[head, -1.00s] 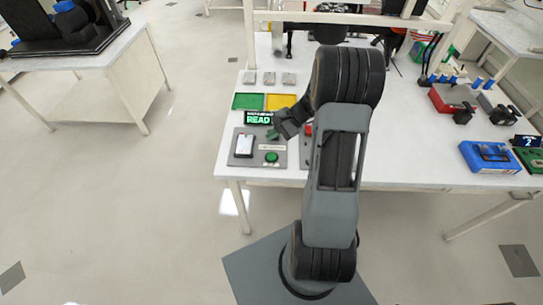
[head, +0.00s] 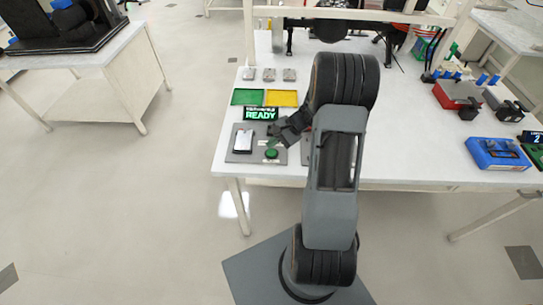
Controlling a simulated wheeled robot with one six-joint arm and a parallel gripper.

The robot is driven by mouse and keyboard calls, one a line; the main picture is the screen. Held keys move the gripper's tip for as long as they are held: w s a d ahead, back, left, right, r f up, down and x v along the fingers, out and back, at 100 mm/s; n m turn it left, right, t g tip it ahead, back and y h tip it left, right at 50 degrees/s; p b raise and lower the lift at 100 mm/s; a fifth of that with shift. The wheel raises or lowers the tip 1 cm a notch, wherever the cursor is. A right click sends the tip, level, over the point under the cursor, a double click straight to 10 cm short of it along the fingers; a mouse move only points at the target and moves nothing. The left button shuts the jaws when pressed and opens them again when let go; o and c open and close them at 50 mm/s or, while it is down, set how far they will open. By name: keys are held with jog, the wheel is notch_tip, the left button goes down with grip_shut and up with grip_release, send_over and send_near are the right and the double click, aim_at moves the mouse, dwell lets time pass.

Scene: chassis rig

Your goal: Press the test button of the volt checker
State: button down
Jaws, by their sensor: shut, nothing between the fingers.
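The volt checker (head: 237,157) is a grey plate near the left front corner of the white table. A green round button (head: 271,154) sits at its right front. A white and dark device (head: 243,140) lies on its left part. A small black display (head: 261,114) behind it shows green text reading READY. My gripper (head: 272,135) is shut and empty, pointing down and left over the plate, just behind the green button. I cannot tell how high it is above the plate. My arm hides the table to the right of the checker.
A green tray (head: 247,97) and a yellow tray (head: 281,98) lie behind the display, with several small grey blocks (head: 269,75) farther back. A blue case (head: 497,153) and a red bin (head: 457,95) stand at the right. The table's front edge is close to the checker.

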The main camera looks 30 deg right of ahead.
aim_at(272, 153)
jog(key=shift+f+b, duration=0.5)
jog(key=shift+f, duration=0.5)
jog(key=shift+f, duration=0.1)
dwell(1.2)
jog(key=shift+f+b, duration=0.3)
jog(key=shift+b, duration=0.15)
jog(key=shift+f+b, duration=0.4)
jog(key=shift+f, duration=0.05)
dwell(0.6)
jog(key=shift+r, duration=0.15)
jog(key=shift+r+p, duration=0.55)
jog(key=shift+r, duration=0.15)
jog(key=shift+r+p, duration=1.75)
jog(key=shift+r, duration=0.8)
